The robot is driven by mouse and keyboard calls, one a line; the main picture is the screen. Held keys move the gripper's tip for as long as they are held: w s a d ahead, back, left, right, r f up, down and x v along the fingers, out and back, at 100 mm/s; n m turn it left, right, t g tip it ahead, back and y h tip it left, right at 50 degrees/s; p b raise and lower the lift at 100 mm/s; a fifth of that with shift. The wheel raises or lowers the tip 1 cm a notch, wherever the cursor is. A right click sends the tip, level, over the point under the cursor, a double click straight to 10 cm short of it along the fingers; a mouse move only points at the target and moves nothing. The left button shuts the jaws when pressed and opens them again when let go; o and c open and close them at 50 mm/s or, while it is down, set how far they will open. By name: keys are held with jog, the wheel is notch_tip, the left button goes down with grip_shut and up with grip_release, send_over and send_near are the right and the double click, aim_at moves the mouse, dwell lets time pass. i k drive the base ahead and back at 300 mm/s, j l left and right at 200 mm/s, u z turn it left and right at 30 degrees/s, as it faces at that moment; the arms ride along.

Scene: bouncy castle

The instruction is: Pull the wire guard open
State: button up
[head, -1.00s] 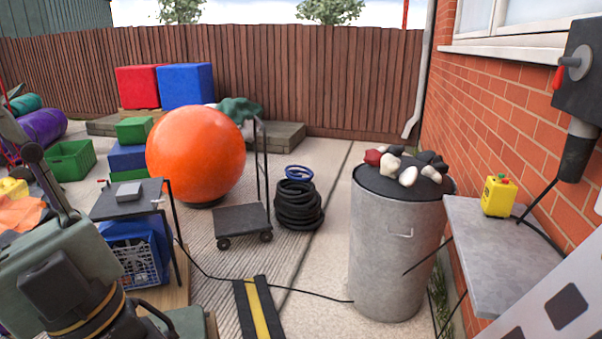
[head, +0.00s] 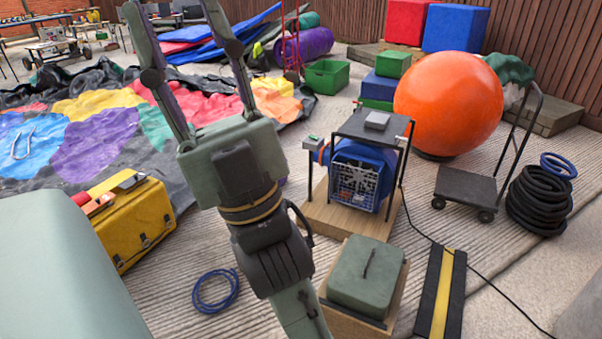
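The wire guard (head: 356,187) is a pale grid on the front of a blue blower (head: 375,158). The blower stands under a small dark-topped frame on a wooden board. The grid looks flat against the blower's front, but the gap behind it is too small to make out. My gripper (head: 170,10) is at the upper left, apart from the guard and to its left. Its two long fingers point up and are spread apart, with nothing between them. Their tips are at or beyond the top edge.
A green-lidded box (head: 367,277) stands in front of the blower. A yellow toolbox (head: 135,220) and a blue coil (head: 215,290) lie to the left. A large orange ball (head: 448,105) and a flat cart (head: 467,187) stand to the right. A black cable (head: 440,245) crosses the ground.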

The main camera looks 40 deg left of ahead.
aim_at(351, 189)
jog(key=u, duration=1)
jog(key=i+j+z, duration=0.15)
jog(key=i+j, duration=0.4)
jog(key=i+j+z, duration=0.1)
jog(key=i+j, duration=0.5)
jog(key=i+j+z, duration=0.15)
jog(key=i+j, duration=0.4)
jog(key=j, duration=0.15)
